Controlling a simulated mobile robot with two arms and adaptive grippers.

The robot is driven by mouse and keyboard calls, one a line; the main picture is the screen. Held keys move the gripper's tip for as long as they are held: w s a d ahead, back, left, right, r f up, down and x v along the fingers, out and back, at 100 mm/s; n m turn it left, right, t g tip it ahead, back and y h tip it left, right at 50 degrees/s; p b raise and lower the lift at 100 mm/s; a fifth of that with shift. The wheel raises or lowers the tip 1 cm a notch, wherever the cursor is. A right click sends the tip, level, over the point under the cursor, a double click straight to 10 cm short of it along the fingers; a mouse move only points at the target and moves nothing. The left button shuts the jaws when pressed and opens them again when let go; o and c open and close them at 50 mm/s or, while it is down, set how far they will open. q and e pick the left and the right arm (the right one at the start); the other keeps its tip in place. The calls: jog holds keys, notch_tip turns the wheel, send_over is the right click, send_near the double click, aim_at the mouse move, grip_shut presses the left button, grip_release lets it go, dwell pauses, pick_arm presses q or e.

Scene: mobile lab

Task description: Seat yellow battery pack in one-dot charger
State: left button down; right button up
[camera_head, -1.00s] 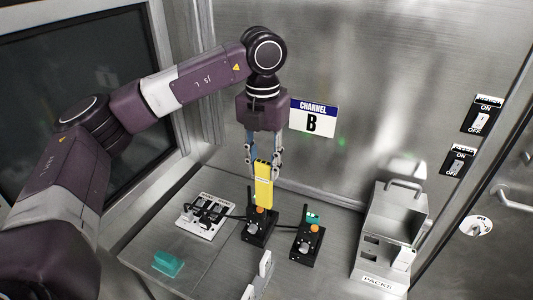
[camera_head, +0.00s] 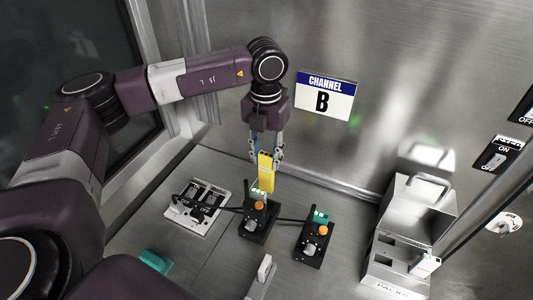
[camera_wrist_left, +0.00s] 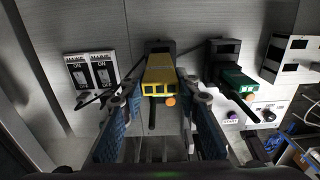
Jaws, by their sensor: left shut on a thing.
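The yellow battery pack (camera_head: 266,175) stands upright at the middle charger (camera_head: 258,224), a black base with an orange knob. My left gripper (camera_head: 267,155) is shut on the pack's upper part. The pack's lower end is hidden behind the charger's front, where small green lights show. In the left wrist view the yellow pack (camera_wrist_left: 158,76) lies between the fingers of my left gripper (camera_wrist_left: 160,105), in line with the black charger housing (camera_wrist_left: 159,46). I cannot tell whether it is fully seated, and dot marks are unreadable. My right gripper is out of view.
A second charger (camera_head: 313,243) at right holds a green pack (camera_head: 320,217). A switch panel (camera_head: 199,208) with cables stands left. A teal block (camera_head: 156,262) lies at front left. A metal packs box (camera_head: 411,220) stands right. A grey upright piece (camera_head: 261,274) is in front.

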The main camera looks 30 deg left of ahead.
pick_arm(q)
jog(key=shift+s+d+r, duration=0.15)
jog(key=shift+s+r, duration=0.05)
jog(key=shift+s, duration=0.05)
jog(key=shift+w+f+b, duration=0.15)
jog(key=shift+f+b, duration=0.55)
jog(key=shift+f, duration=0.05)
jog(key=b, duration=0.3)
send_over(267, 190)
jog(key=f, duration=0.4)
jog(key=shift+w+a+f, duration=0.1)
jog(key=shift+w+a, duration=0.2)
jog(key=shift+f, duration=0.1)
jog(key=shift+b, duration=0.6)
dwell(0.5)
jog(key=shift+f+b, duration=1.65)
jog(key=shift+f, duration=0.45)
jog(key=c, duration=1.4)
grip_release()
